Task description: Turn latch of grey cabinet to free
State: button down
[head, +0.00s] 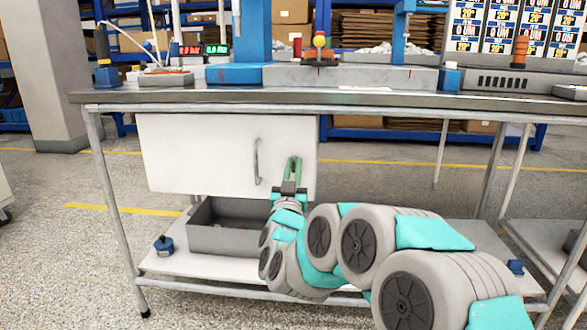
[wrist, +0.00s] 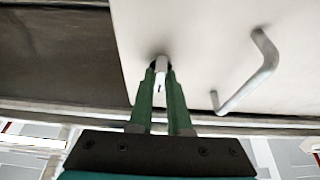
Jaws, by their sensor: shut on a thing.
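The light grey cabinet (head: 205,150) hangs under the workbench, its front door closed. A curved metal bar handle (head: 257,162) is on the door, and it also shows in the wrist view (wrist: 262,72). My gripper (head: 292,165) is at the door, to the right of the handle. In the wrist view its two green fingers (wrist: 161,82) are closed on the small pale latch (wrist: 161,64), which stands out from the door face. The fingers partly hide the latch. In the head view I cannot make out the latch between the fingers.
The workbench top (head: 370,97) is above my gripper, with equipment on it. Below the cabinet a lower shelf (head: 190,262) holds an open grey bin (head: 235,240) and a small blue object (head: 163,244). Table legs stand at both sides.

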jog(key=shift+m, duration=0.5)
jog(key=m+h, duration=0.1)
jog(key=m, duration=0.1)
jog(key=m+h, duration=0.2)
jog(key=m, duration=0.1)
jog(key=shift+a+g+p, duration=0.15)
jog(key=shift+g+p, duration=0.15)
jog(key=shift+p, duration=0.1)
jog(key=m+h, duration=0.1)
jog(key=m, duration=0.2)
jog(key=m+g+h, duration=0.1)
jog(key=m, duration=0.2)
jog(key=shift+g+h+p, duration=0.3)
jog(key=shift+h, duration=0.1)
jog(key=m+g, duration=0.1)
jog(key=m, duration=0.2)
jog(key=m+g+h, duration=0.1)
jog(key=m, duration=0.2)
jog(key=shift+m+p, duration=0.3)
jog(key=shift+m+g, duration=0.9)
jog(key=shift+m, duration=1)
jog(key=c, duration=0.9)
grip_release()
jog(key=shift+o, duration=0.2)
jog(key=shift+s+r, duration=0.1)
